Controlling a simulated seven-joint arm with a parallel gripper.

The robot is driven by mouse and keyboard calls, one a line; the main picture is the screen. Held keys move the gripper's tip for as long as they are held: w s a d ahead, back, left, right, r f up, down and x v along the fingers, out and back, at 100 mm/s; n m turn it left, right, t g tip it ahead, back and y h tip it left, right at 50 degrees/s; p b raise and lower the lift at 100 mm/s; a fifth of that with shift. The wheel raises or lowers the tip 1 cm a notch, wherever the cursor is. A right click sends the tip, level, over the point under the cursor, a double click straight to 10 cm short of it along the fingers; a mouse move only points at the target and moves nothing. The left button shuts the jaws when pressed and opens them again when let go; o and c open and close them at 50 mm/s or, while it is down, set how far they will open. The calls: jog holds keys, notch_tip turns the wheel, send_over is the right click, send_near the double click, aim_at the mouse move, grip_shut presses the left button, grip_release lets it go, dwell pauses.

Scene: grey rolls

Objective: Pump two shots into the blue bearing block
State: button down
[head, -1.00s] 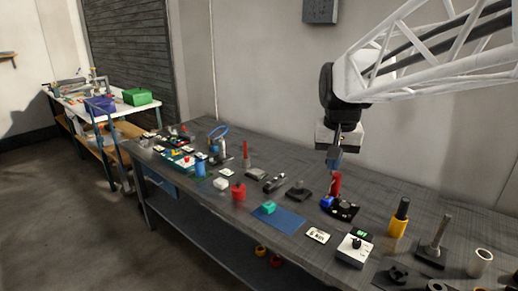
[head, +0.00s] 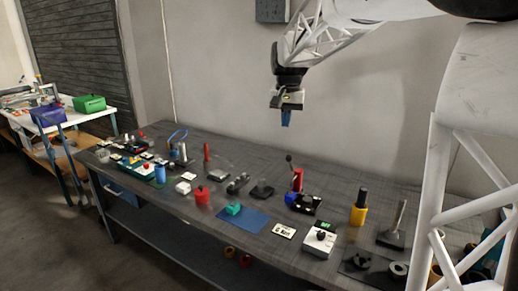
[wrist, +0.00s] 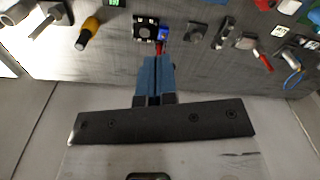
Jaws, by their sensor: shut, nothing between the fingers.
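The red grease pump (head: 298,180) stands on the bench near the back edge. A thin lever with a dark knob (head: 289,158) rises above its left side, tilted. The blue bearing block (head: 290,198) sits at its foot, beside a black base with pale spots (head: 307,204). In the wrist view the blue block (wrist: 162,33) and part of the red pump (wrist: 159,48) show just beyond my fingertips. My gripper (head: 286,124) hangs above and behind the pump, apart from it, blue fingers pointing down. My gripper (wrist: 155,60) is shut and empty.
A white box with a black knob (head: 320,240) and a green display (head: 326,226) stand at front right. A yellow-and-black handle (head: 359,207) is right of the pump. A blue mat (head: 252,221) with a teal block (head: 233,209) lies front left. Space above the bench is open.

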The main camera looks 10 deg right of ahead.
jog(key=w+d+f+m, duration=0.1)
jog(key=w+d+f, duration=0.2)
jog(key=w, duration=0.6)
jog(key=w+d+f+m+g, duration=0.1)
jog(key=w+d+f, duration=0.3)
jog(key=w, duration=0.6)
jog(key=w+d+f+m, duration=0.2)
jog(key=w+d+f, duration=0.1)
jog(key=w+d, duration=0.4)
jog(key=w, duration=0.3)
jog(key=shift+d+f+g+y, duration=0.15)
jog(key=shift+f+g+y, duration=0.15)
jog(key=shift+f+g, duration=0.1)
jog(key=shift+w, duration=0.1)
jog(key=shift+s+a+f, duration=0.4)
jog(key=shift+s+f, duration=0.3)
jog(key=shift+f, duration=1.3)
jog(key=shift+s+a+f, duration=0.4)
jog(key=shift+s+f, duration=0.25)
jog(key=shift+f, duration=1.35)
jog(key=shift+s+a+f, duration=0.4)
jog(key=shift+s+f, duration=0.3)
jog(key=shift+f, duration=1.3)
